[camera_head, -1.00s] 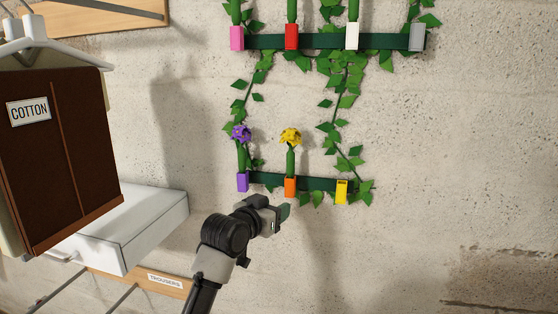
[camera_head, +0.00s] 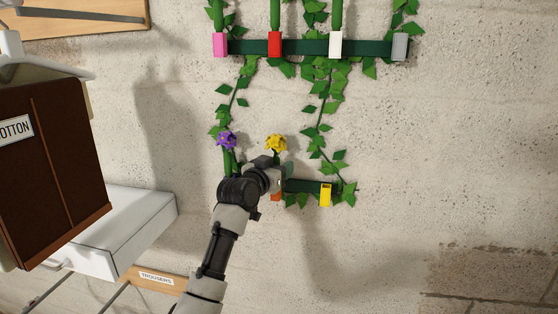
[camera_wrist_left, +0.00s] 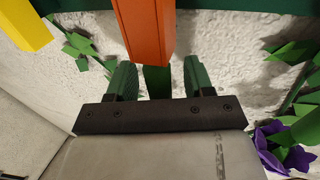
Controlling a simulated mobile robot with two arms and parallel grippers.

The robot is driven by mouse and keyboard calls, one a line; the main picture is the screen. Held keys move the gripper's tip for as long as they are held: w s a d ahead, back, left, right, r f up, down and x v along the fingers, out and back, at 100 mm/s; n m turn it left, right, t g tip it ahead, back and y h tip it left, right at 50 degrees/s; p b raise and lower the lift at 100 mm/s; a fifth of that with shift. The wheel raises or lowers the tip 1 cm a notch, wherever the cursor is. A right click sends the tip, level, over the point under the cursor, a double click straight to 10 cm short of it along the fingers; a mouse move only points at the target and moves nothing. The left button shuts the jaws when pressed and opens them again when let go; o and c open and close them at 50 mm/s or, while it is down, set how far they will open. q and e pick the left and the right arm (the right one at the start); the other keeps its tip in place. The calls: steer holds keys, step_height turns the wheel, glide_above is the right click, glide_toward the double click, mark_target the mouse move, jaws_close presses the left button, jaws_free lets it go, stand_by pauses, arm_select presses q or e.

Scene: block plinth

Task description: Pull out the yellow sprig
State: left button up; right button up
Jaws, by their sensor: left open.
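The yellow sprig (camera_head: 276,143) stands upright in the orange holder (camera_head: 276,197) on the lower dark green wall bar (camera_head: 306,186). My left gripper (camera_head: 286,173) is in front of its stem, just below the yellow flower, and hides most of the stem. In the left wrist view, the green fingers (camera_wrist_left: 159,79) are open, with the green stem (camera_wrist_left: 157,83) between them and gaps on both sides. The orange holder (camera_wrist_left: 146,30) shows just beyond the fingers. My right gripper is not in view.
A purple sprig (camera_head: 226,141) stands close to the left of my gripper. The yellow holder (camera_head: 325,194) on the right is empty. An upper bar (camera_head: 305,47) holds several coloured holders. A brown garment (camera_head: 50,165) hangs left, above a white box (camera_head: 115,232). The wall at right is clear.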

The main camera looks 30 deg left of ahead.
arm_select(q)
steer(key=shift+w, duration=0.35)
jaws_close()
stand_by(0.3)
